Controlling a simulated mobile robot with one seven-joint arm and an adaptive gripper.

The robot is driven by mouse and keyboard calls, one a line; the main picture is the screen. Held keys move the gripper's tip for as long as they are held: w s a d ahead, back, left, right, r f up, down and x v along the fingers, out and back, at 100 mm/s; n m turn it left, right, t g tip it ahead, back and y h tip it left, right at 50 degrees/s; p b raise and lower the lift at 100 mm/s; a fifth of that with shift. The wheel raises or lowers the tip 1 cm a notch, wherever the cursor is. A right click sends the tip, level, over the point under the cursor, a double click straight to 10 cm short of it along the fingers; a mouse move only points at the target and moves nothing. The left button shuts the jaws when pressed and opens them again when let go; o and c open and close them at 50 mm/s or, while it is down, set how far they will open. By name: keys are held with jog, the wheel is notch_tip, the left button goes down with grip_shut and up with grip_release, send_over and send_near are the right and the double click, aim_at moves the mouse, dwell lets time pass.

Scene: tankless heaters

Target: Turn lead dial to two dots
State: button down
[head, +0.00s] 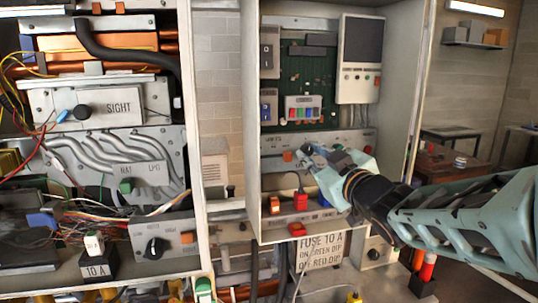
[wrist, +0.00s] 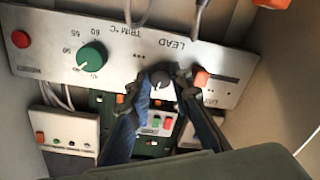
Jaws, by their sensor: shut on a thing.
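The lead dial (wrist: 160,79) is a small dark knob on a light metal panel (wrist: 110,30), which appears upside down in the wrist view. The word LEAD is printed near it, and a group of small dots shows up and left of it. My gripper (wrist: 160,85) has one finger on each side of the dial and is shut on it. The dial's pointer direction is too small to tell. In the head view my gripper (head: 337,160) reaches into the open right cabinet (head: 254,150), and it hides the dial.
A green TRIM °C knob (wrist: 91,55) and a red button (wrist: 20,39) sit left of the dial in the wrist view. An orange switch (wrist: 201,78) is close on its right. Grey cables (wrist: 140,10) cross the panel edge. An open heater cabinet (head: 110,100) stands left.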

jog(key=m+b, duration=0.1)
jog(key=m, duration=0.4)
jog(key=shift+f, duration=0.1)
jog(key=m, duration=0.5)
jog(key=shift+m+t+b, duration=0.3)
jog(key=shift+t+b, duration=0.05)
jog(key=shift+t, duration=0.05)
jog(key=shift+m, duration=0.3)
jog(key=c, duration=2)
grip_release()
jog(key=shift+v, duration=6.05)
jog(key=shift+a, duration=0.15)
